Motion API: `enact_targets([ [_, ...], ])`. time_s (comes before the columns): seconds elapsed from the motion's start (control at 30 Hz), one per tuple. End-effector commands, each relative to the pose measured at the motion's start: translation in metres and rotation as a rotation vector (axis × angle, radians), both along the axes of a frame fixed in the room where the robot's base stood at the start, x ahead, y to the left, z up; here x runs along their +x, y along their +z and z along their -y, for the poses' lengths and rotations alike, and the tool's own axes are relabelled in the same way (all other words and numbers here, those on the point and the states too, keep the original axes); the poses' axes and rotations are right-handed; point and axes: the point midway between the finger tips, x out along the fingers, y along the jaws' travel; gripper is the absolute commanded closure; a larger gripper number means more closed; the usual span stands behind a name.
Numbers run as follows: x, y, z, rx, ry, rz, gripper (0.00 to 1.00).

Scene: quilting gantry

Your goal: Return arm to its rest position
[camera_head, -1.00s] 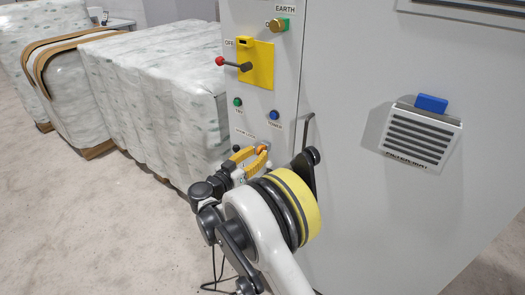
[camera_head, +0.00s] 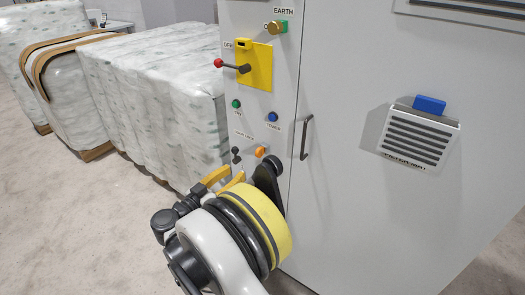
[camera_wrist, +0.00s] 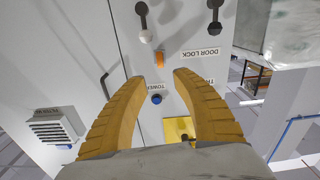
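My gripper (camera_head: 226,180) is low in front of the grey cabinet, its yellow fingers partly hidden behind my arm's yellow-banded wrist in the head view. In the wrist view, the two fingers of my gripper (camera_wrist: 158,77) stand apart with nothing between them. The grey cabinet (camera_head: 345,195) shows upside down beyond the fingertips in the wrist view. An orange knob (camera_head: 260,152) on its panel is clear of the fingers in the head view. A black toggle (camera_head: 236,155) sits left of the knob.
The cabinet carries a door handle (camera_head: 306,137), a blue button (camera_head: 273,117), a green button (camera_head: 237,103), a yellow plate with a red-tipped lever (camera_head: 232,65), and a vent box (camera_head: 418,138). Wrapped bales (camera_head: 155,95) stand left. Floor (camera_head: 70,220) at the lower left is clear.

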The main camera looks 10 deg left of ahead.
Motion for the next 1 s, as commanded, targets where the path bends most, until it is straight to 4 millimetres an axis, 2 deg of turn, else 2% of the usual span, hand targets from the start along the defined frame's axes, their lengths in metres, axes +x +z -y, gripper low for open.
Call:
enact_targets([
  [0.07, -0.001, 0.006, -0.001, 0.003, 0.006, 0.009, 0.66],
  [0.17, 0.012, 0.035, 0.004, 0.017, 0.037, 0.055, 0.66],
  [0.27, 0.038, 0.092, 0.017, 0.044, 0.110, 0.143, 0.66],
  [0.4, 0.073, 0.196, 0.045, 0.070, 0.287, 0.274, 0.66],
  [0.5, 0.083, 0.255, 0.068, 0.072, 0.424, 0.315, 0.66],
  [0.6, 0.080, 0.295, 0.093, 0.063, 0.555, 0.303, 0.66],
  [0.7, 0.068, 0.315, 0.121, 0.053, 0.667, 0.239, 0.66],
  [0.8, 0.048, 0.315, 0.154, 0.045, 0.748, 0.129, 0.66],
  [0.87, 0.031, 0.306, 0.177, 0.044, 0.780, 0.043, 0.66],
  [0.97, -0.004, 0.280, 0.219, 0.055, 0.797, -0.127, 0.66],
  [1.0, -0.020, 0.265, 0.238, 0.062, 0.789, -0.201, 0.66],
])
